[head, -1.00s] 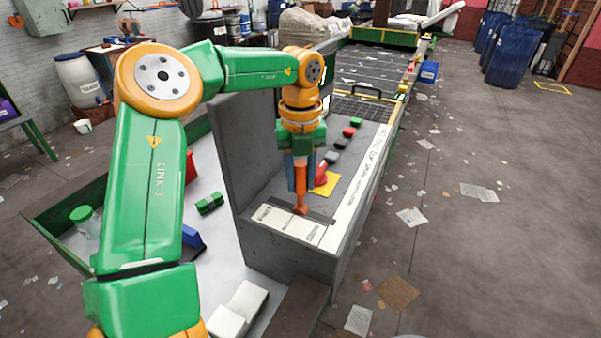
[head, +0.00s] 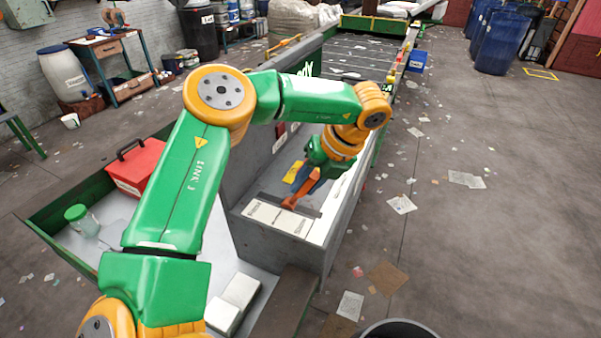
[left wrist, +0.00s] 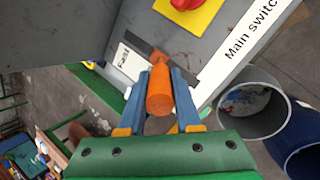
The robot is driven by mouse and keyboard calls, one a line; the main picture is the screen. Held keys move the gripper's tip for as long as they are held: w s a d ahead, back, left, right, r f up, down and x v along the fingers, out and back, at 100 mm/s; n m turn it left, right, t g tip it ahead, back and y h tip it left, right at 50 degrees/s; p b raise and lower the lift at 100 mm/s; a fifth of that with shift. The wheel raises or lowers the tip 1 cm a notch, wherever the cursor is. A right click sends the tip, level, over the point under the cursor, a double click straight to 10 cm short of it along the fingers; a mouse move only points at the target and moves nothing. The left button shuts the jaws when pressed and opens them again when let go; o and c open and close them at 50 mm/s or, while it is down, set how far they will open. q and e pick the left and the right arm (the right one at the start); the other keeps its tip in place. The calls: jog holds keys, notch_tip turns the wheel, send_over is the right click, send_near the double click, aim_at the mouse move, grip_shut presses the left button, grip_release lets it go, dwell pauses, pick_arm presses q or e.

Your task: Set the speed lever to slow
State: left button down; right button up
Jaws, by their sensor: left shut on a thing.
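The orange speed lever (head: 302,192) stands in a dark slot on the near end of the grey console (head: 236,190). Its top leans to the right, away from the left end of the slot. My left gripper (head: 312,182) is shut on the lever's handle. In the left wrist view the round orange handle (left wrist: 159,92) sits between the two blue fingers. There a white label reading "Fast" (left wrist: 126,64) lies to the left of the lever. The white label strip (head: 278,218) shows in the head view, but its words are too small to read.
A yellow plate (head: 294,172) lies just beyond the slot; its red switch (left wrist: 186,4) shows in the wrist view. A grey bin (left wrist: 282,92) stands right of the console.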

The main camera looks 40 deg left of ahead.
pick_arm(q)
jog(key=shift+d+y, duration=0.1)
jog(key=shift+y, duration=0.2)
jog(key=c, duration=0.6)
grip_release()
jog(key=shift+w+f, duration=0.1)
